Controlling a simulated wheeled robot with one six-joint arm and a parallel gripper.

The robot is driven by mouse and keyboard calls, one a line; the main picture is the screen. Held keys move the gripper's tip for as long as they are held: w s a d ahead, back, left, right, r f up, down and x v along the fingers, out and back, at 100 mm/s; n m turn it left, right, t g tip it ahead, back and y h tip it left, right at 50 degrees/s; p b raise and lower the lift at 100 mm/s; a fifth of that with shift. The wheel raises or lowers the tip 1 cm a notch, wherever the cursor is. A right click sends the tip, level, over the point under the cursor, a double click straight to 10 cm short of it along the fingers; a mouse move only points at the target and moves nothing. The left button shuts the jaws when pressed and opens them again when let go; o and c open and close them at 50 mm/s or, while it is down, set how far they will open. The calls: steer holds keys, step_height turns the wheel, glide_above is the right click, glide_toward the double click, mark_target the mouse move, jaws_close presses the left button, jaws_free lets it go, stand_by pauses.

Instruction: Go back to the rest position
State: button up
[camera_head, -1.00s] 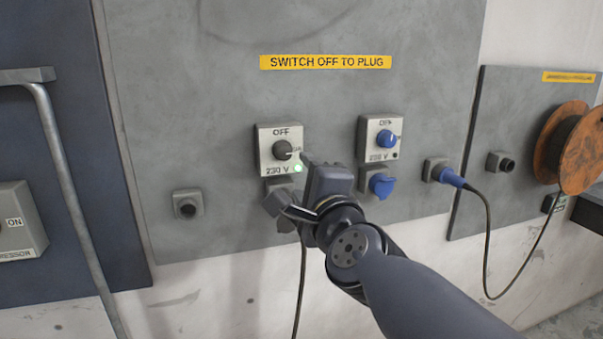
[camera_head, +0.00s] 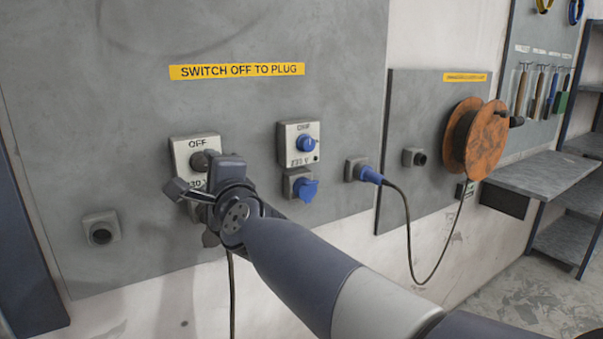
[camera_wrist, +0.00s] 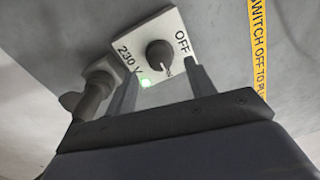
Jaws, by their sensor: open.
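My gripper (camera_head: 222,172) is in front of the left switch box (camera_head: 178,147) and covers its lower right part. In the wrist view my gripper (camera_wrist: 162,82) is open, with nothing between its two fingers. Beyond the fingertips is the box's dark knob (camera_wrist: 159,53), beside the words OFF and 230 V. I cannot tell the gap between fingertips and box.
Right of my gripper are a second switch box (camera_head: 299,130) with a blue knob, a blue-lidded socket (camera_head: 304,188) and a blue plug (camera_head: 371,175) with a hanging cable. Farther right are an orange cable reel (camera_head: 480,140) and a grey shelf (camera_head: 540,173). A black cable (camera_head: 232,295) hangs below my gripper.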

mark_target(204, 166)
steer(key=shift+x, duration=1.6)
steer(key=shift+s+d, duration=0.1)
steer(key=shift+s, duration=0.05)
